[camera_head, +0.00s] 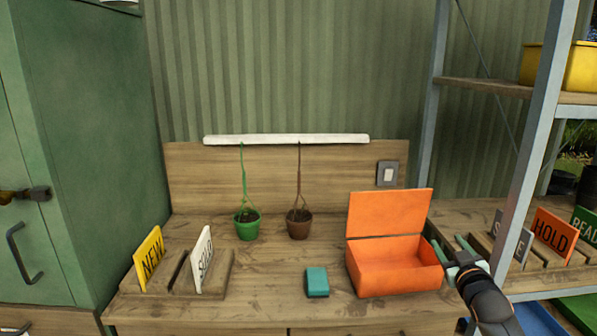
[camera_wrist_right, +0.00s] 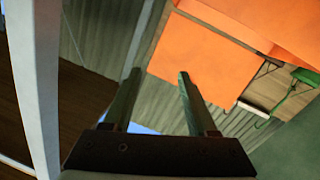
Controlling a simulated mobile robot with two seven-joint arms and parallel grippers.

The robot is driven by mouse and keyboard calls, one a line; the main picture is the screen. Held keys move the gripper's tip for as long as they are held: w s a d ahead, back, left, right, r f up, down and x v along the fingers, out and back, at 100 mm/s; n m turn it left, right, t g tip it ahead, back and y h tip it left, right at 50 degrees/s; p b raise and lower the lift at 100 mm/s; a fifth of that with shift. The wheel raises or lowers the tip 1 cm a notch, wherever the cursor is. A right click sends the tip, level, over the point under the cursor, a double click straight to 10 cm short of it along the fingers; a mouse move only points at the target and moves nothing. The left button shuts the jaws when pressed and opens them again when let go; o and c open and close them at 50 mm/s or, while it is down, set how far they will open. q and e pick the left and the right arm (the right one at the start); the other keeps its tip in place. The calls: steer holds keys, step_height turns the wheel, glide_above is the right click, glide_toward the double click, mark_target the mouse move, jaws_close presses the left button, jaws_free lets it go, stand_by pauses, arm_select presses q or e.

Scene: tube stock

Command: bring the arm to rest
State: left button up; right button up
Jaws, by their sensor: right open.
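My right gripper (camera_head: 449,243) is at the right end of the workbench, beside the right side of the open orange box (camera_head: 395,278). Its two greenish fingers are apart with nothing between them. I cannot tell whether a finger touches the box. In the right wrist view the gripper (camera_wrist_right: 158,76) shows both fingers spread and empty, with the orange box (camera_wrist_right: 230,45) beyond and to the right. My left gripper is not in view.
A sign rack (camera_head: 215,283) is at left. A metal shelf post (camera_head: 533,130) and a HOLD sign (camera_head: 553,236) are close on the right.

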steer(key=s+a+f+g+y, duration=0.15)
steer(key=s+a+f, duration=0.35)
steer(key=s+f, duration=0.55)
steer(key=s+a+f+g+y, duration=0.1)
steer(key=s+a+f+g, duration=0.2)
steer(key=s+a+f, duration=0.7)
steer(key=s+a+f+g+y, duration=0.1)
steer(key=s+a+f+g, duration=0.1)
steer(key=s+f, duration=0.4)
steer(key=s+a+f+g, duration=0.1)
steer(key=s+f, duration=0.5)
steer(key=s, duration=0.8)
steer(key=shift+s+a+f+g+y, duration=0.2)
steer(key=shift+s+a+g+y, duration=0.1)
steer(key=shift+a+g+y, duration=0.1)
steer(key=shift+c, duration=0.4)
steer(key=shift+a, duration=0.1)
steer(key=shift+c, duration=0.2)
